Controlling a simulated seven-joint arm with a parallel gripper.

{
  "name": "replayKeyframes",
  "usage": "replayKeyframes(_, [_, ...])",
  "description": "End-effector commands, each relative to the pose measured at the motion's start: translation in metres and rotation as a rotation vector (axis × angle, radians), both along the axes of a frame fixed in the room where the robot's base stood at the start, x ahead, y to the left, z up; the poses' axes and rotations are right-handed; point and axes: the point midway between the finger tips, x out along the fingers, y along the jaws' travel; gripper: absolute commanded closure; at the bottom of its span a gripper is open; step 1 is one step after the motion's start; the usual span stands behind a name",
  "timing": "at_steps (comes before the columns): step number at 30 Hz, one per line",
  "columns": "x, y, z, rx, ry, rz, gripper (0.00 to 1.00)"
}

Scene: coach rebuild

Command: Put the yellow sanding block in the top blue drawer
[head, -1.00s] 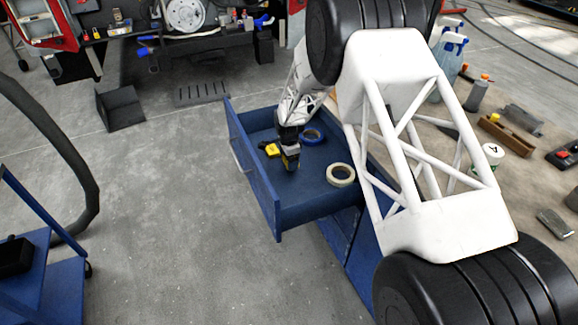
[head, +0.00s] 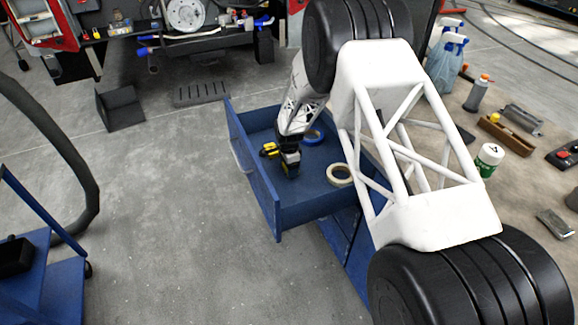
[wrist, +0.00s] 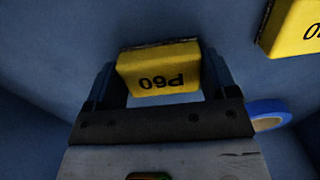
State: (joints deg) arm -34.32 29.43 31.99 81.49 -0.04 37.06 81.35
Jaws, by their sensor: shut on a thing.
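The blue drawer (head: 264,198) is pulled open. My gripper (head: 290,168) is inside its outline in the head view, pointing down. In the wrist view my gripper (wrist: 158,72) is shut on a yellow sanding block (wrist: 160,74) marked P60, with a finger on each side. The held block is small and mostly hidden in the head view. A second yellow block (wrist: 294,28) lies in the drawer at the upper right of the wrist view, apart from my gripper; it also shows in the head view (head: 268,150). I cannot tell whether the held block touches the drawer floor.
A blue tape roll (head: 314,135) and a cream tape roll (head: 340,174) lie in the drawer, right of my gripper. The blue roll also shows in the wrist view (wrist: 267,112). The drawer's walls surround my gripper. Bottles and tools stand on the worktop at right.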

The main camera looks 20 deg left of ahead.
Motion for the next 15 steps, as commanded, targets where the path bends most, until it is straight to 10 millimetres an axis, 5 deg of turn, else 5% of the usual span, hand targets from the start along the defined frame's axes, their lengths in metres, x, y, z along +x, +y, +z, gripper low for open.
replayKeyframes(1, [0.0000,0.0000,-0.0012,0.000,0.000,0.000,0.48])
replayKeyframes(2, [0.0001,0.0001,-0.0008,0.000,0.000,0.000,0.16])
replayKeyframes(5, [0.0000,0.0000,-0.0007,0.000,0.000,0.000,0.01])
replayKeyframes(15, [0.0001,0.0001,0.0011,0.000,0.000,0.000,0.00])
